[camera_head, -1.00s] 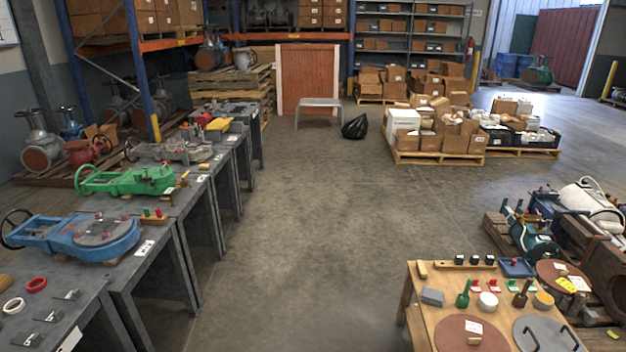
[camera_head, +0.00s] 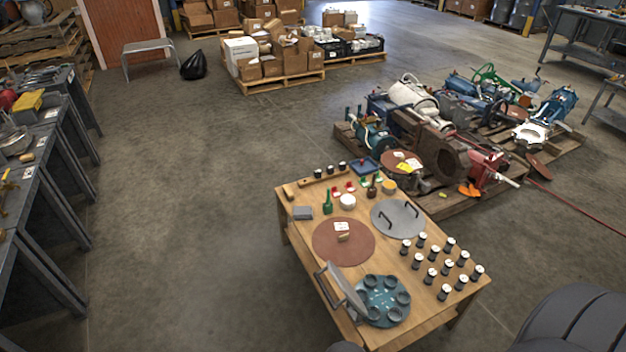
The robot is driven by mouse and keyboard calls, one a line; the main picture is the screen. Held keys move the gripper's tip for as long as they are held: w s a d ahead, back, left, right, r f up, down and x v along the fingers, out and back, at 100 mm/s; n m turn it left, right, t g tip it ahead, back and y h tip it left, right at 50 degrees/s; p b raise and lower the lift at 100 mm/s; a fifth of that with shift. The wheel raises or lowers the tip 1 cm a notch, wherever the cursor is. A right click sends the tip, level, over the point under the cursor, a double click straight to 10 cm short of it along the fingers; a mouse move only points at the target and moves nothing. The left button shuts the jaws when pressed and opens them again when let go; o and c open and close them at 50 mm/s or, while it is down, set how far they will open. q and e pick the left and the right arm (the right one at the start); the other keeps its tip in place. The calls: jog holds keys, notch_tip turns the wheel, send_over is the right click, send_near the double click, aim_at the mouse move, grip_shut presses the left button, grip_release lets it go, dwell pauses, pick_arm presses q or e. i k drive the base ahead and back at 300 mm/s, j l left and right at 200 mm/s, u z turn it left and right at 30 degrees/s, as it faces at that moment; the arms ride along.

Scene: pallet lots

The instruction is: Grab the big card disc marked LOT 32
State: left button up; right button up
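A large reddish-brown disc (camera_head: 325,238) lies flat on the wooden table, with a white label and a small tan block on it. A second reddish-brown disc (camera_head: 389,158), with white and yellow labels, lies beyond the table's far right corner among the machinery. The print on the labels is too small to read, so I cannot tell which disc bears LOT 32. Neither of my grippers is in view.
The wooden table (camera_head: 290,208) also holds a grey disc with two handles (camera_head: 399,222), a teal round tray (camera_head: 372,290), a tilted grey lid and several black-and-white cylinders (camera_head: 431,275). Pallet machinery stands behind it. Open floor (camera_head: 190,200) lies to its left.

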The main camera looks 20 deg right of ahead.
aim_at(343, 241)
jog(key=k+l+z, duration=0.1)
jog(key=z, duration=0.9)
